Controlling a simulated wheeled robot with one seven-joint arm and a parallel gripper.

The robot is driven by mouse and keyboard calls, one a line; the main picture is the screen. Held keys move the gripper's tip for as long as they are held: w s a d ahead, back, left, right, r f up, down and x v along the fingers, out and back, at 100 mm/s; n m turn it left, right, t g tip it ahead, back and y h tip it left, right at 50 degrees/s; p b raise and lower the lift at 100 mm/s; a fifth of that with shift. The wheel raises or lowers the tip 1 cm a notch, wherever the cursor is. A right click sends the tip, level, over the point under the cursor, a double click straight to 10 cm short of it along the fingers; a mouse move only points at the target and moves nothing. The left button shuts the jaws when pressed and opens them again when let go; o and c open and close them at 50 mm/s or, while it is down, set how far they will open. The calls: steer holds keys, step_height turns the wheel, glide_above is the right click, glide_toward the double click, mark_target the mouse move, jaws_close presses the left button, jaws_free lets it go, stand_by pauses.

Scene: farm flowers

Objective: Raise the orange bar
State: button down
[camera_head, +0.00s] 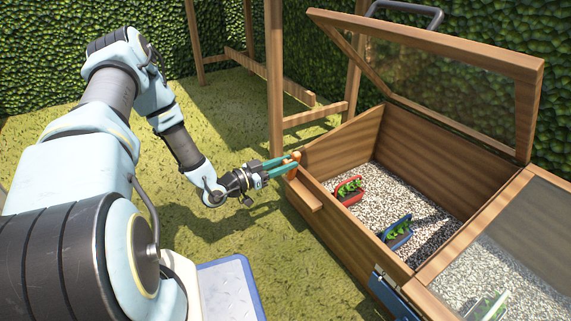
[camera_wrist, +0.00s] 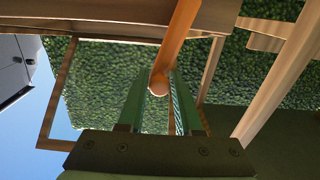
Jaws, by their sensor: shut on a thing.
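The orange bar (camera_wrist: 179,40) runs down from the top of the wrist view to a rounded end between the green fingers of my gripper (camera_wrist: 160,82). In the head view, only a small orange part of the bar (camera_head: 295,156) shows at the fingertips, by the near left corner of the wooden planter box. My gripper (camera_head: 290,167) is shut on the bar there. Much of the bar is hidden in the head view by the fingers, and I cannot tell its full tilt.
The wooden planter box (camera_head: 345,236) holds gravel, with a red pot (camera_head: 350,198) and a blue pot (camera_head: 392,238) of plants. Its glazed lid (camera_head: 533,100) stands open. Another glazed lid lies closed at right. A wooden post (camera_head: 274,80) rises just behind my gripper. Grass lies left.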

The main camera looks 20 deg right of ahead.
steer(key=shift+w+a+r+n+p, duration=0.1)
steer(key=shift+w+r+n+p, duration=0.2)
steer(key=shift+n+p, duration=0.4)
steer(key=shift+w+a+f+n+p, duration=0.1)
steer(key=shift+w+n+p, duration=0.2)
steer(key=shift+w+n, duration=0.15)
steer(key=shift+w+a+f+n+p, duration=0.1)
steer(key=shift+w+n+p, duration=0.2)
steer(key=shift+n, duration=0.25)
steer(key=c, duration=0.7)
jaws_free()
steer(key=a+p, duration=0.1)
steer(key=a, duration=0.2)
steer(key=s+a+p, duration=0.1)
steer(key=a, duration=0.3)
steer(key=s+a+p, duration=0.1)
steer(key=a, duration=0.2)
steer(key=shift+a+p, duration=0.25)
steer(key=shift+p, duration=0.05)
